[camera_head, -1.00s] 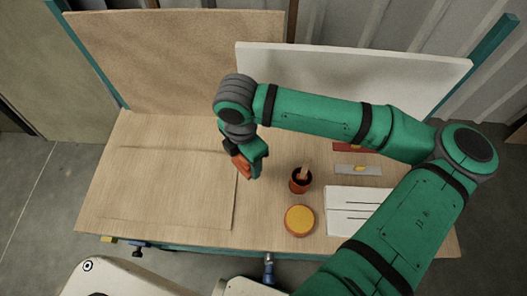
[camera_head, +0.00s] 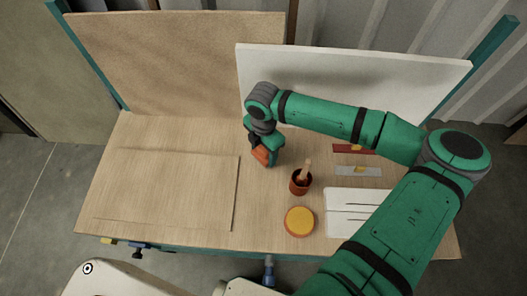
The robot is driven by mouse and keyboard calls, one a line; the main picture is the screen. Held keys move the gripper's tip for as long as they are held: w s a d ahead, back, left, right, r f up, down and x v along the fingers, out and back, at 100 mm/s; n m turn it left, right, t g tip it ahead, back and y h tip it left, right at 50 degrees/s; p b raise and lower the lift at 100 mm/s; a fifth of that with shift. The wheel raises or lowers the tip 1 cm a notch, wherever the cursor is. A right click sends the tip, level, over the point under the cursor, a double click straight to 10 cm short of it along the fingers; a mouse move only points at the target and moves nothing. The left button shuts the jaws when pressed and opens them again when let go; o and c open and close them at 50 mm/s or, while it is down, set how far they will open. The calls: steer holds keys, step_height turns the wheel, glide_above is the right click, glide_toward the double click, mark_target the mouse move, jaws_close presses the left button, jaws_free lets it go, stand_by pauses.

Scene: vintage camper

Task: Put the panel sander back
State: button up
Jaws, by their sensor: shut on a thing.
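My gripper (camera_head: 262,152) is above the back middle of the workbench, pointing down. It is shut on an orange-red thing (camera_head: 261,157), which looks like the panel sander. Only a small part of it shows, as the gripper hides the rest. I cannot tell whether it touches the bench top. It is to the left of and behind the dark red pot (camera_head: 300,187).
The pot holds a wooden-handled tool. A round yellow-topped tin (camera_head: 299,221) stands in front of it. A red item (camera_head: 350,149), a grey strip (camera_head: 358,171) and a white slotted board (camera_head: 345,212) lie to the right. A thin wooden panel (camera_head: 165,190) covers the left.

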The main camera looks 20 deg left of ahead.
mark_target(264, 149)
steer(key=shift+f, duration=0.35)
steer(key=shift+f, duration=0.15)
steer(key=o, duration=1)
steer(key=shift+o, duration=0.2)
step_height(264, 149, up, 12)
steer(key=shift+r, duration=0.2)
